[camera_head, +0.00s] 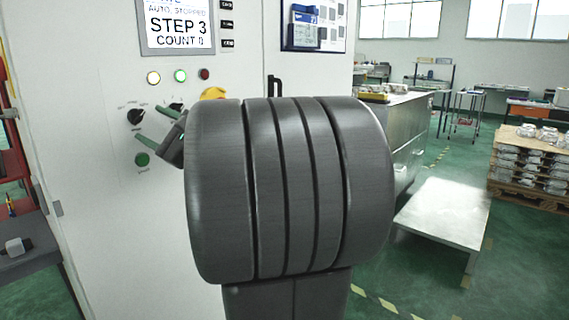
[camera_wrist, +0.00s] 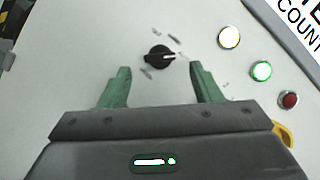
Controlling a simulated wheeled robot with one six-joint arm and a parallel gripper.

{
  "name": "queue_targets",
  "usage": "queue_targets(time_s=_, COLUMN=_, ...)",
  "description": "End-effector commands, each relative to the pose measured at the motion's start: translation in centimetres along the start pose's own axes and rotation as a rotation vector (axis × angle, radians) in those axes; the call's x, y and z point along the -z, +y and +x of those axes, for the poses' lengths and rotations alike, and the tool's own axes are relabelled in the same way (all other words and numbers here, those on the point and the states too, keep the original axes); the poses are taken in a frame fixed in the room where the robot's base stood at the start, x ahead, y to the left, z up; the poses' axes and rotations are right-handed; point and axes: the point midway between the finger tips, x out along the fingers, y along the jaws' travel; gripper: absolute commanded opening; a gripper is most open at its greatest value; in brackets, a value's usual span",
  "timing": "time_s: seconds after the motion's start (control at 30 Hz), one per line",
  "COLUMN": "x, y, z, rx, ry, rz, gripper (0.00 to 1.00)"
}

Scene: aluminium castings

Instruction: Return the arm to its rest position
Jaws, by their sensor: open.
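My gripper (camera_wrist: 158,88) shows in the wrist view with its two green fingers apart and nothing between them. It faces the control panel (camera_wrist: 95,35), and a black rotary knob (camera_wrist: 158,58) appears beyond the gap between the fingertips. In the head view my gripper (camera_head: 143,148) is partly hidden behind my large dark arm joint, close to the panel. The display (camera_head: 180,27) reads STEP 3, COUNT 0, AUTO STOPPED.
White, green and red lamps (camera_head: 180,76) sit below the display. A yellow part (camera_head: 214,93) is partly hidden by my arm. A low metal table (camera_head: 440,222) and a pallet of castings (camera_head: 530,165) stand at right. Green floor lies between them.

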Motion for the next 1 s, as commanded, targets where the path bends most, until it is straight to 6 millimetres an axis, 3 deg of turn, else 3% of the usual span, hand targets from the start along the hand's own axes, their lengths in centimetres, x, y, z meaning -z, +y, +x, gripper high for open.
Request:
queue_targets(time_s=0.17, x=-0.1, y=0.1, z=3.8, rx=-0.003, ry=-0.004, rz=0.001, gripper=0.58)
queue_targets(time_s=1.0, x=-1.1, y=-1.3, z=3.7, rx=-0.426, ry=-0.002, rz=-1.028, gripper=0.58)
